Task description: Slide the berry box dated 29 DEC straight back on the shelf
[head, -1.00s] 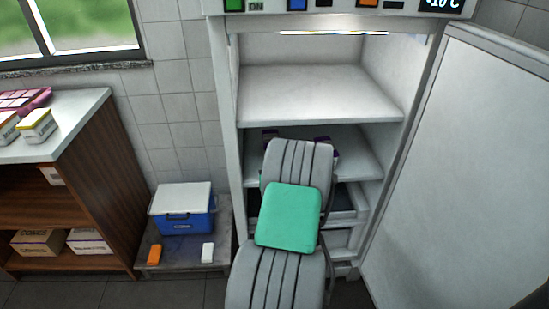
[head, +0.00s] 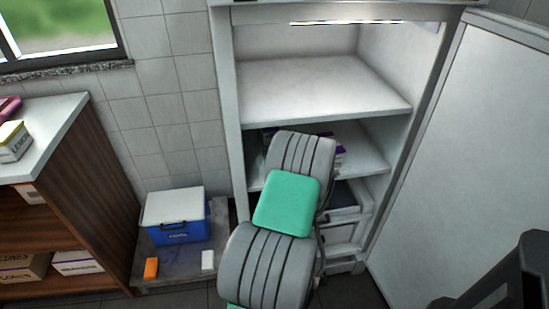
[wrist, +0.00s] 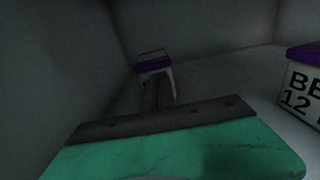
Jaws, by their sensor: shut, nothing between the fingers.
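In the wrist view, a white berry box with a purple lid (wrist: 153,65) stands straight ahead near the back left corner of the shelf compartment. Its date is not readable. My gripper (wrist: 157,78) is shut and empty, its fingers pointing at the front of this box; I cannot tell if they touch it. A second purple-lidded box (wrist: 303,85) at the right edge shows "BE" and "12", with the rest cut off. In the head view, my arm hides the gripper and most of the boxes on the middle shelf (head: 372,165); bits of purple show beside the arm.
The upper shelf (head: 310,90) is empty. The fridge door (head: 465,160) stands open at the right. A blue cooler with a white lid (head: 175,210) stands on a low stand at left, beside a wooden shelf unit (head: 85,190). The compartment's left wall (wrist: 60,70) is close to my gripper.

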